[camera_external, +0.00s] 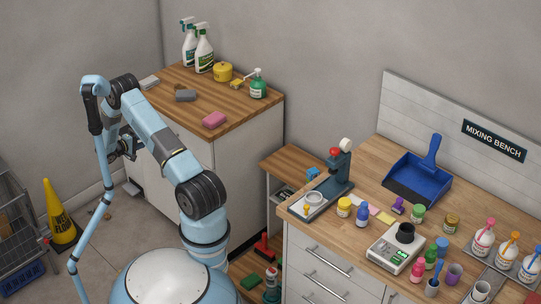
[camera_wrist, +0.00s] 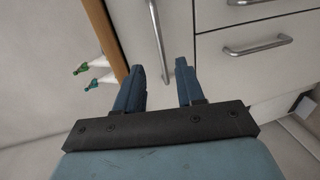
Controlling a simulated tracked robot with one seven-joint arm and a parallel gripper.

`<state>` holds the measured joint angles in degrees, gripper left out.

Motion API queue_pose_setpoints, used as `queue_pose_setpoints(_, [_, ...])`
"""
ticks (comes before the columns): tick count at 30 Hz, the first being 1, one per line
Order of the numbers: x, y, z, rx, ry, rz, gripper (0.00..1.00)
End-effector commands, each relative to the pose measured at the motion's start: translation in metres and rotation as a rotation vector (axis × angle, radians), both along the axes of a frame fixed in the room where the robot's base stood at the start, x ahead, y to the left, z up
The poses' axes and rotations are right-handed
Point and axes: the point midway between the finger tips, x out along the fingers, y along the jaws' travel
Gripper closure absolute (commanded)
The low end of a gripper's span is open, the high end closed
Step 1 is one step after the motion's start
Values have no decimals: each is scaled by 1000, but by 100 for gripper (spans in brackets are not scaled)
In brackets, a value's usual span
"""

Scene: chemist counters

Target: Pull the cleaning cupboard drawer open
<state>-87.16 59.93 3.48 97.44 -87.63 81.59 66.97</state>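The cleaning cupboard (camera_external: 240,155) has a white body and a wooden top. Its front faces left in the external view, partly hidden behind my arm. In the wrist view the cupboard is turned on its side, with the wooden top (camera_wrist: 101,40) at the left. The drawer front (camera_wrist: 178,25) beside the top carries a long metal bar handle (camera_wrist: 155,38). My gripper (camera_wrist: 159,68) is open, its dark fingers on either side of the handle's near end. No finger visibly touches the bar. My gripper also shows small in the external view (camera_external: 122,150), at the cupboard front.
Door handles (camera_wrist: 258,45) sit right of the drawer in the wrist view. Spray bottles (camera_external: 204,47), a yellow tub (camera_external: 223,72) and a pink sponge (camera_external: 214,119) stand on the cupboard. A yellow floor sign (camera_external: 59,215) and a wire trolley (camera_external: 20,235) stand left. Floor before the cupboard looks mostly clear.

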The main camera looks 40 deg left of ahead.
Motion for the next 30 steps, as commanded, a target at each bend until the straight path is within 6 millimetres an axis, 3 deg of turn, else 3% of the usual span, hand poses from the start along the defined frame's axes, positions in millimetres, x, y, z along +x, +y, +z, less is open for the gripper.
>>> queue_pose_setpoints(6, [40, -1, -8, -2, -1, -3, 62])
queue_pose_setpoints(15, [83, 0, -17, 0, 0, -1, 62])
queue_pose_setpoints(21, [96, 0, -20, 0, 1, -1, 62])
queue_pose_setpoints(30, [98, 0, -20, -1, 1, 0, 62])
